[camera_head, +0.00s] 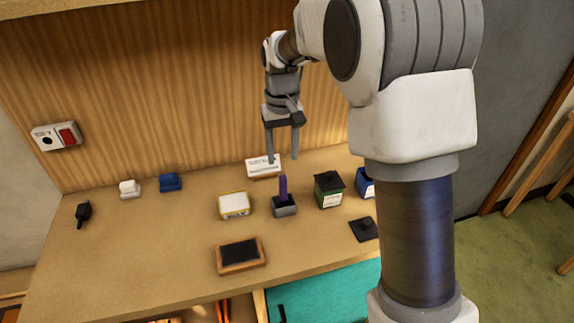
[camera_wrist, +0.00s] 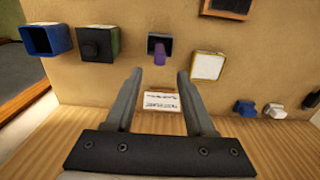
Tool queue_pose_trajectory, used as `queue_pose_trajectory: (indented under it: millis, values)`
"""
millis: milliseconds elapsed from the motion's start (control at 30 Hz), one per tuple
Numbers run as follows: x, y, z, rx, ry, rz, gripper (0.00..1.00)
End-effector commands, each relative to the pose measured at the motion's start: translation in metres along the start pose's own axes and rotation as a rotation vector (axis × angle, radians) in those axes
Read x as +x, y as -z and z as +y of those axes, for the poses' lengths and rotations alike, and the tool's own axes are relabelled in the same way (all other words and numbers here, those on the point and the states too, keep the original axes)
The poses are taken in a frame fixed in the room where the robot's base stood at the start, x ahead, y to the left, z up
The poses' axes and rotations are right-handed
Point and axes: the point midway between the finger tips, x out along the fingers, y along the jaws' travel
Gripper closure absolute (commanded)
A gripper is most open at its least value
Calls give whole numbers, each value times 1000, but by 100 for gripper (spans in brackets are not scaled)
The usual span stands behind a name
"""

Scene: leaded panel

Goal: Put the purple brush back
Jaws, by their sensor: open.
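The purple brush (camera_head: 283,188) stands upright in a small grey holder (camera_head: 285,207) on the workbench. In the wrist view the purple brush (camera_wrist: 160,54) also shows in its dark grey holder (camera_wrist: 151,42), beyond my fingertips. My gripper (camera_head: 283,157) is above and behind the brush, with its fingers pointing down. In the wrist view my gripper (camera_wrist: 159,76) is open, with nothing between its fingers. The fingers and the brush are apart.
A white label card (camera_head: 263,166) stands behind the holder. A wood-framed dark pad (camera_head: 240,254) lies in front.

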Motion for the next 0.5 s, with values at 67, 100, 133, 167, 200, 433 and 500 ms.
queue_pose_trajectory:
  millis: [67,100,133,167,200,433,500]
  values:
    - [-4,0,0,0,0,2,45]
    - [-5,0,0,0,0,2,45]
    - [-5,0,0,1,0,2,45]
    - [-6,-1,1,1,0,4,45]
    - [-9,-2,1,3,0,7,45]
    - [-46,-34,15,31,4,73,45]
    - [-60,-50,20,43,5,102,45]
